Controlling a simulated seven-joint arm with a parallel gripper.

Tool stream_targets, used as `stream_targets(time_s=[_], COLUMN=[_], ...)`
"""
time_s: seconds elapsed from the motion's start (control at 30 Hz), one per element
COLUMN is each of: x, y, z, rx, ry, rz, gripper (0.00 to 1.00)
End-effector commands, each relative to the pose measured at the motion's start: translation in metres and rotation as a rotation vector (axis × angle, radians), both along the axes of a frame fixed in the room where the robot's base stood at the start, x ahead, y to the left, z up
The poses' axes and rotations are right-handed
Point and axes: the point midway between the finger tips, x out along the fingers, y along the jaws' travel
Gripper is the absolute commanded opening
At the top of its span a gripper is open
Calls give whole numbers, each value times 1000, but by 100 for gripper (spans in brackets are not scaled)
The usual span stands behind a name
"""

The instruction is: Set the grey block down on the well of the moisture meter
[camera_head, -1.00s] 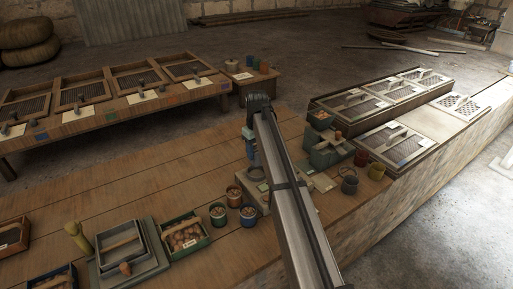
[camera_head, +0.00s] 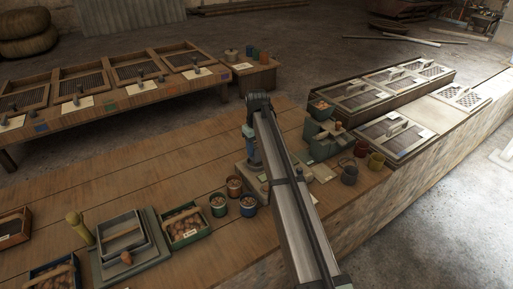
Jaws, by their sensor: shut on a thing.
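My gripper (camera_head: 253,163) is near the middle of the head view, at the end of my arm, pointing down. It is shut on the grey block, which is too small and covered to make out clearly. Just under it is a low, pale unit (camera_head: 241,172) on the bench, which looks like the moisture meter. My gripper and arm hide much of it. The well cannot be made out, and I cannot tell whether the block touches it.
A grey-green device (camera_head: 322,146) stands right of my arm, with pots (camera_head: 375,163) beside it. Two pots of nuts (camera_head: 234,188) stand close to the left of my arm. A green tray (camera_head: 185,227) and stacked grey trays (camera_head: 125,240) lie further left. Bench boards behind them are clear.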

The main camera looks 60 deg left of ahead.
Motion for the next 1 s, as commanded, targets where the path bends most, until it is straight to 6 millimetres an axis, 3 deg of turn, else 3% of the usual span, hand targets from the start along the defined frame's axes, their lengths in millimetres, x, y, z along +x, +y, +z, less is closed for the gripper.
stream_targets(time_s=[1.0], x=[0], y=[0], z=[-8], rx=[0], ry=[0], rz=[0], gripper=[8])
